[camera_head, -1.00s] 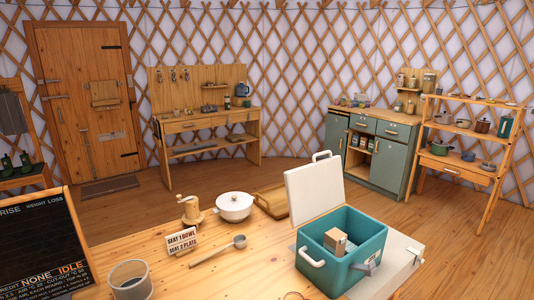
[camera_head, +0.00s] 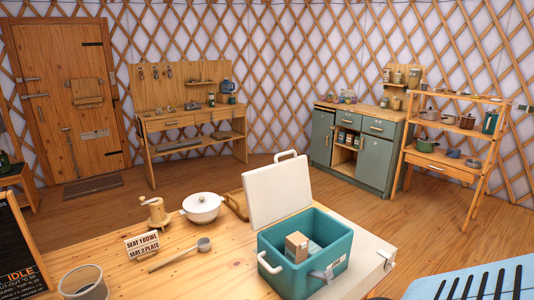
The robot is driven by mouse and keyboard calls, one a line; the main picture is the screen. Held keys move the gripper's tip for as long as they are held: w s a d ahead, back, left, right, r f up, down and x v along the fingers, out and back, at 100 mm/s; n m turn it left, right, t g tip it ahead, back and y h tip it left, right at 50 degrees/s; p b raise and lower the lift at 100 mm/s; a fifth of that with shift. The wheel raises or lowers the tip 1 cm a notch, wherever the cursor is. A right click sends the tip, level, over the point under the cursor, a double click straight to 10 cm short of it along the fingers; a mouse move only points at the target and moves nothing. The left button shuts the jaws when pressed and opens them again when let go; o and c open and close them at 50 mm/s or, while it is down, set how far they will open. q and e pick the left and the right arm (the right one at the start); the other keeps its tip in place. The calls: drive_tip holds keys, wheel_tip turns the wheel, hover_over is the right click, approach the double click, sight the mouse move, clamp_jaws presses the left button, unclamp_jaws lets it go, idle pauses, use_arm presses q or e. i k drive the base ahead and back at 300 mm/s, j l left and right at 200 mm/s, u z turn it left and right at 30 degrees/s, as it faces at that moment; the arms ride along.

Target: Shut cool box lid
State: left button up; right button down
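The cool box (camera_head: 306,257) is teal and stands on the wooden table near its right end. Its white lid (camera_head: 280,190) is open, standing up at the back and leaning slightly backward, with a white handle on its top edge. Inside lie a small brown carton (camera_head: 297,246) and a pale blue item that is partly hidden. A white handle (camera_head: 269,264) is on the box's left side and a pale latch is on its front. Neither of my grippers can be made out in this view.
A light blue slotted shape, unclear to me, fills the lower right corner.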

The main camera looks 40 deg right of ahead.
sight(275, 192)
drive_tip(key=k+l+u, duration=0.25)
drive_tip(key=l, duration=0.15)
drive_tip(key=l+u, duration=0.2)
drive_tip(key=l, duration=0.25)
drive_tip(key=k+l, duration=0.2)
drive_tip(key=l, duration=0.2)
drive_tip(key=k+l+u, duration=0.1)
drive_tip(key=k+l, duration=0.15)
drive_tip(key=l, duration=0.15)
drive_tip(key=k+l, duration=0.2)
drive_tip(key=l, duration=0.2)
drive_tip(key=k+l+u, duration=0.1)
drive_tip(key=k+l, duration=0.15)
drive_tip(key=l, duration=0.15)
